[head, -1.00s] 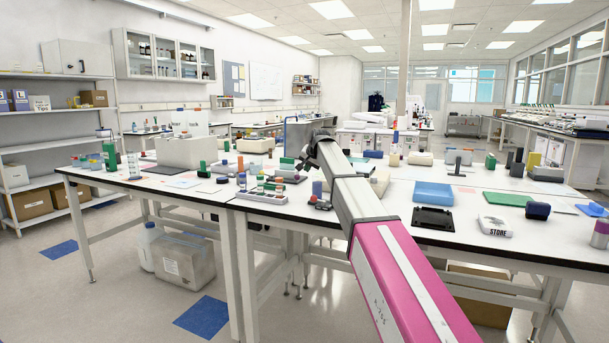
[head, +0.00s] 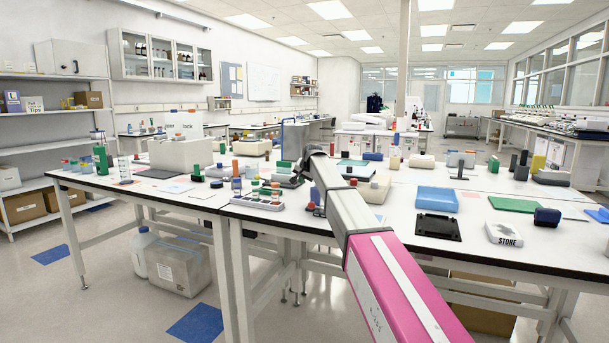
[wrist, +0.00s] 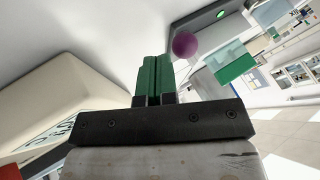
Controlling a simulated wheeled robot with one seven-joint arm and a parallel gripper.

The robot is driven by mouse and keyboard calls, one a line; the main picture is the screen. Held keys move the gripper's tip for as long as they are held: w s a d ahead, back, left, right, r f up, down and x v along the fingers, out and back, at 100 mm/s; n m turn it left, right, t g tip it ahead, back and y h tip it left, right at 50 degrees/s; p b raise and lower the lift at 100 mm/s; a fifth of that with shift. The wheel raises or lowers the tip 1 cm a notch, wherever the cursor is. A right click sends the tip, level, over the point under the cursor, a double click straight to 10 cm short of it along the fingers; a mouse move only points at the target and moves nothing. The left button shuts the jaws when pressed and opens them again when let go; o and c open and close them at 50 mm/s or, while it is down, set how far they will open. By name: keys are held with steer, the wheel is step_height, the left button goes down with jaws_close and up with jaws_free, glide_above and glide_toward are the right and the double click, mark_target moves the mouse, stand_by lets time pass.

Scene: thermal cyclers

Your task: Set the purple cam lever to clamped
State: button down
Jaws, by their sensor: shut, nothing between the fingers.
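The purple ball knob of the cam lever (wrist: 185,45) shows in the wrist view, just right of my fingertips and seemingly beyond them. Its arm is hardly visible, so I cannot tell the lever's position. A grey device with a lit green lamp (wrist: 220,14) is close behind the knob. My gripper (wrist: 153,60) has its two green fingers shut together with nothing between them. The fingers appear apart from the knob. In the head view my arm hides the gripper, and I cannot pick out the lever there.
A large cream device (wrist: 85,108) fills the left of the wrist view, close to my gripper. A green block (wrist: 236,63) is to the right. In the head view, a tube rack (head: 257,203), a blue box (head: 437,198) and a black tray (head: 437,227) stand around my arm on the bench.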

steer(key=shift+x, duration=1.1)
steer(key=shift+s, duration=0.1)
